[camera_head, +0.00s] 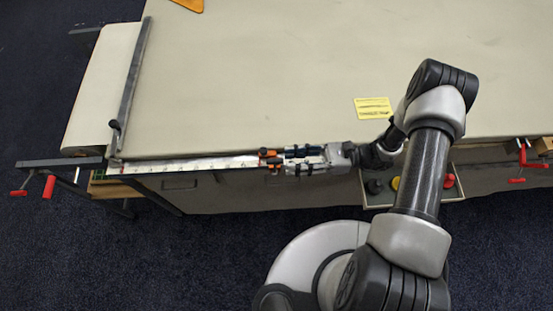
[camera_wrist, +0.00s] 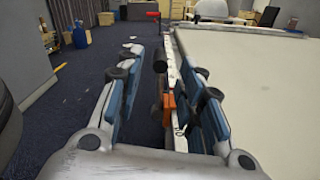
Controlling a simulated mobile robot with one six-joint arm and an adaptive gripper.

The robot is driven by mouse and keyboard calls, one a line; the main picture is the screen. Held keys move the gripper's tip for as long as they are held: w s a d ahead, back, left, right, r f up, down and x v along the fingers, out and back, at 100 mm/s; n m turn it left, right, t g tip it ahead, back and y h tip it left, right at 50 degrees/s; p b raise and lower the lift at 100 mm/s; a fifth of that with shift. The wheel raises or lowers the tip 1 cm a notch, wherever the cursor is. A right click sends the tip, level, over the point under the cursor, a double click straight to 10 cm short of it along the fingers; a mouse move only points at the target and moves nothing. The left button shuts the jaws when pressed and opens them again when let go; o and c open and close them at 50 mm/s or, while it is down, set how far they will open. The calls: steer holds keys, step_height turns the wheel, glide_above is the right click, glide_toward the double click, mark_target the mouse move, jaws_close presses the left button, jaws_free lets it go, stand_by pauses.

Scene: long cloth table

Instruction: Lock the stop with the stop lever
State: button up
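The orange stop (camera_head: 266,158) sits on the white measuring rail (camera_head: 200,164) along the table's front edge. In the wrist view, the orange stop (camera_wrist: 169,103) shows between my fingers, nearer the right one. A dark lever-like part with a black knob (camera_wrist: 160,58) stands beside it, also between the fingers; I take it for the stop lever. Whether it is locked cannot be told. My gripper (camera_head: 286,160) reaches left along the rail, right next to the stop. In the wrist view my gripper (camera_wrist: 166,72) is open, its blue pads apart; contact with the lever cannot be made out.
The cloth table (camera_head: 270,70) fills the back, with a yellow label (camera_head: 374,107) near its front edge. A metal bar with a black knob (camera_head: 115,125) crosses its left end. Red handles (camera_head: 48,187) stick out at the left. A control box with buttons (camera_head: 448,181) hangs in front.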

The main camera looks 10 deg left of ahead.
mark_target(277, 162)
steer(key=shift+x, duration=2.8)
steer(key=shift+c, duration=0.5)
jaws_close()
steer(key=shift+d, duration=0.1)
